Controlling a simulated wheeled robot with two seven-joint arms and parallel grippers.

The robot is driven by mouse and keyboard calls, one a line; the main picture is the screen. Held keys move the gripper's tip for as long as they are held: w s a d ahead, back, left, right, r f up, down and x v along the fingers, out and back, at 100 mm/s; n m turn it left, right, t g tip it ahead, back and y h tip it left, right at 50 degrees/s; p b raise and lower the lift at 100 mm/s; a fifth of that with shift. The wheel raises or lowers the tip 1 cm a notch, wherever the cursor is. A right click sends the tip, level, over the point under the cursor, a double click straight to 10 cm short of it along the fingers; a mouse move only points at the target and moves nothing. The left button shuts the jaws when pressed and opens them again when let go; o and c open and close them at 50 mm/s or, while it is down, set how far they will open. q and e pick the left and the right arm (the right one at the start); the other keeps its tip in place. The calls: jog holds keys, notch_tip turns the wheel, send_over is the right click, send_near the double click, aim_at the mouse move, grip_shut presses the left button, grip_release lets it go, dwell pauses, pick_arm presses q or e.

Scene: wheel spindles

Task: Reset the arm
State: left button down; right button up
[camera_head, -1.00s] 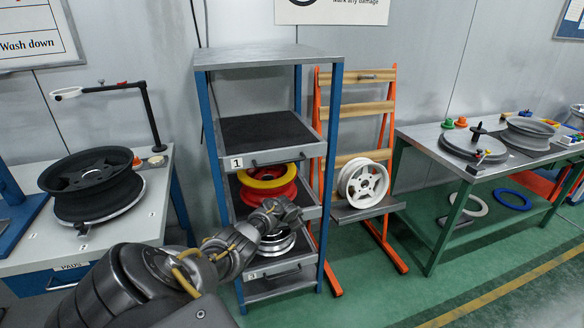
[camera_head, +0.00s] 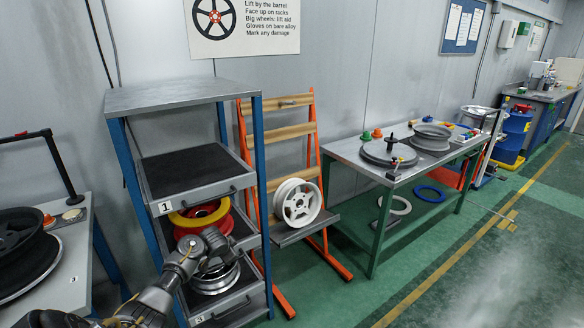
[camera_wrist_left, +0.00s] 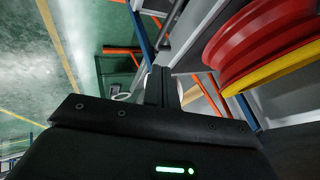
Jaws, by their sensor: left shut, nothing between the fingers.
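My left arm comes in from the lower left in the head view. Its gripper (camera_head: 213,242) is in front of the shelf rack's lower drawers, and its fingers are hard to make out there. In the left wrist view the gripper's fingers (camera_wrist_left: 158,85) are together, with nothing between them. A red and yellow wheel (camera_head: 200,215) lies in the rack's middle drawer, partly behind my gripper; it also shows close by at the upper right of the left wrist view (camera_wrist_left: 262,45). A silver wheel (camera_head: 214,281) lies in the drawer below. My right gripper is not in view.
The blue-legged rack (camera_head: 180,92) has an empty top drawer (camera_head: 192,172). A white wheel (camera_head: 298,203) rests on an orange stand (camera_head: 325,160) beside it. A workbench (camera_head: 345,148) holds grey wheels. A dark wheel (camera_head: 22,250) sits on the left table. Green floor lies open at the right.

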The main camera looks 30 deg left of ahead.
pick_arm(q)
jog(key=shift+w, duration=0.1)
jog(key=s+d+f+h, duration=0.1)
jog(key=s+d+f, duration=0.35)
jog(key=f, duration=0.45)
jog(key=s+d+f+n, duration=0.1)
jog(key=s+d+f, duration=0.35)
jog(key=f, duration=0.35)
jog(key=s+d+f+h, duration=0.1)
jog(key=s+d+f, duration=0.35)
jog(key=f, duration=0.45)
jog(key=s+d+f+g, duration=0.1)
jog(key=s+d+f, duration=0.3)
jog(key=s+d, duration=0.3)
jog(key=s+d+f+g+h, duration=0.1)
jog(key=s+d+f, duration=0.4)
jog(key=s, duration=1.2)
jog(key=s+d+f+g, duration=0.3)
jog(key=s+d+f, duration=0.2)
jog(key=s+d, duration=0.4)
jog(key=s, duration=0.3)
jog(key=shift+s+d+f+h, duration=0.15)
jog(key=shift+s+d+h, duration=0.05)
jog(key=shift+d+h, duration=0.1)
